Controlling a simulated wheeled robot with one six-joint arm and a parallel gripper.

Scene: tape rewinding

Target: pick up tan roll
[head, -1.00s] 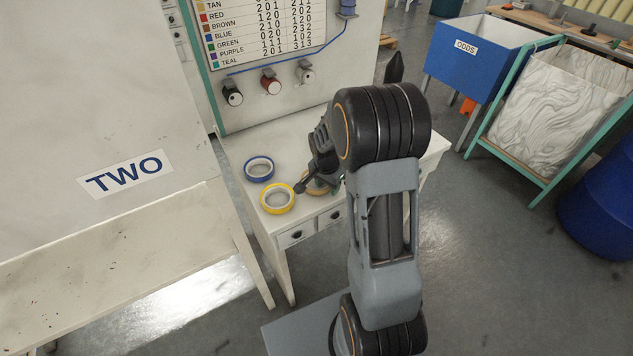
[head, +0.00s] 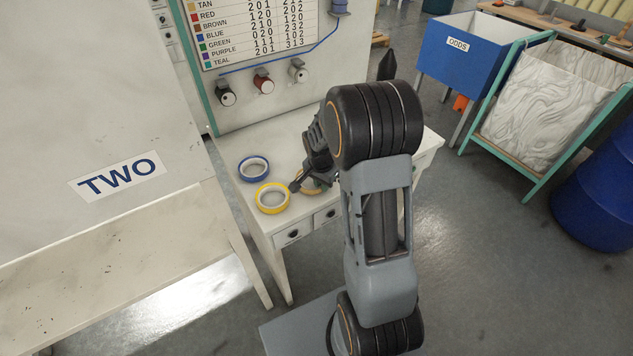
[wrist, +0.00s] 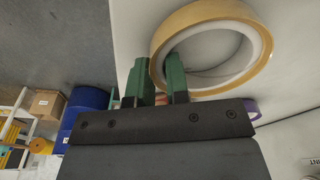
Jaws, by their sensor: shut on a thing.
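The tan roll (wrist: 215,13) shows large in the wrist view, its ring seen close up. One green finger of my gripper (wrist: 158,78) is inside the ring and the other is outside it. The fingers are shut on the roll's wall. In the head view the tan roll (head: 311,190) is mostly hidden behind my gripper (head: 303,184), over the front of the small white table. I cannot tell whether it touches the table.
A yellow roll (head: 272,198) lies just left of my gripper, with a blue roll (head: 253,168) behind it on the white table (head: 270,140). Knobs (head: 264,84) stand on the panel behind. A blue ODDS bin (head: 455,65) stands farther right.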

